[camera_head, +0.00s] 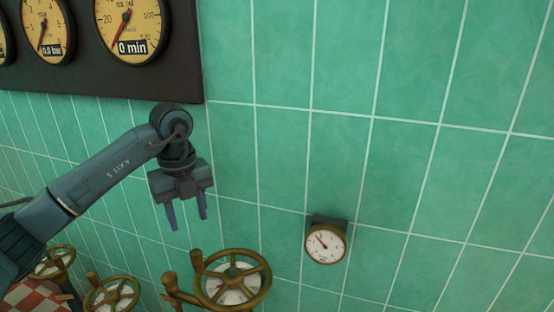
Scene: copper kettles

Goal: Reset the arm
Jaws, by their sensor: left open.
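My left arm (105,172) comes in from the lower left in the head view. Its left gripper (187,213) hangs in front of the green tiled wall, fingers pointing down. The two purple-blue fingers are apart, and nothing shows between them. The gripper is above and a little left of the largest brass handwheel and clear of it in the picture. My right gripper is not in view.
Brass handwheels stand along the bottom: a large one (210,290), a middle one (112,295) and one at left (52,262). A small round gauge (325,246) is on the wall. A dark panel (150,86) with yellow dials is at upper left. The right side shows bare tiles.

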